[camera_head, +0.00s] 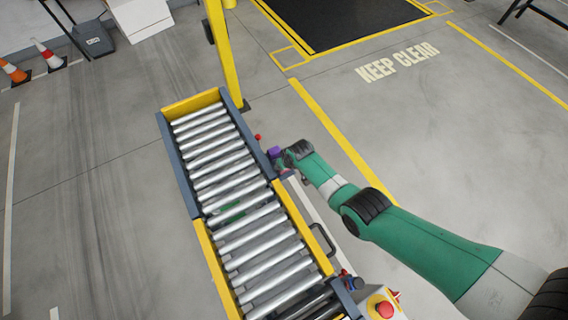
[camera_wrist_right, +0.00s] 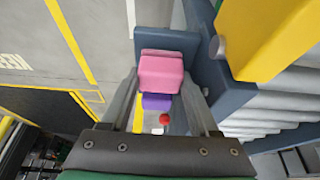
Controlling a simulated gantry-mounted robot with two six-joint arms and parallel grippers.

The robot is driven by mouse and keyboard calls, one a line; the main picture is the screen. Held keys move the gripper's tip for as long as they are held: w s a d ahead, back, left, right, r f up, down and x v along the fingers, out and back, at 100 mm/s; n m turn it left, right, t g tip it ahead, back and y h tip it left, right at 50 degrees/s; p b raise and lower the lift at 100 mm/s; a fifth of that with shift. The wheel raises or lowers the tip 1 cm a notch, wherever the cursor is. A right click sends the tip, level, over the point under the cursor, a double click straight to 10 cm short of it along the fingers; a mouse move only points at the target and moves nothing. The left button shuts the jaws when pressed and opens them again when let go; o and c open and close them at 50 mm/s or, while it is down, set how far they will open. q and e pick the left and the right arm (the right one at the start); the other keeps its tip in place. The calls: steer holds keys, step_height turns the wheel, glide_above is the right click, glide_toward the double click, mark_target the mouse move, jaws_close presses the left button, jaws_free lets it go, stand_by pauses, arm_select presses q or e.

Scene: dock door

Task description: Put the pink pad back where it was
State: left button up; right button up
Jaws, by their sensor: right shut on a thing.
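The pink pad (camera_wrist_right: 161,72) is a small block seen in the right wrist view, between the fingertips of my right gripper (camera_wrist_right: 160,78). The gripper is shut on it, at the side of the roller conveyor. A purple block (camera_wrist_right: 157,102) shows just past the pink pad, partly covered by it; whether they touch I cannot tell. In the head view the right gripper (camera_head: 284,158) is beside the conveyor's right rail, with the purple block (camera_head: 275,152) showing next to it. The pink pad is too small there to make out clearly. My left gripper is not in view.
The roller conveyor (camera_head: 215,160) has blue and yellow side rails. A yellow post (camera_head: 222,50) stands at its far end. A red knob (camera_wrist_right: 165,119) shows near the blocks. A red button (camera_head: 384,309) is at the near end. Floor on both sides is mostly clear.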

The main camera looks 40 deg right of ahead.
steer(key=shift+f+b, duration=0.55)
steer(key=o, duration=1.4)
steer(key=p+v, duration=1.1)
steer(key=p, duration=0.3)
steer(key=shift+s+r, duration=0.15)
steer(key=shift+r, duration=0.2)
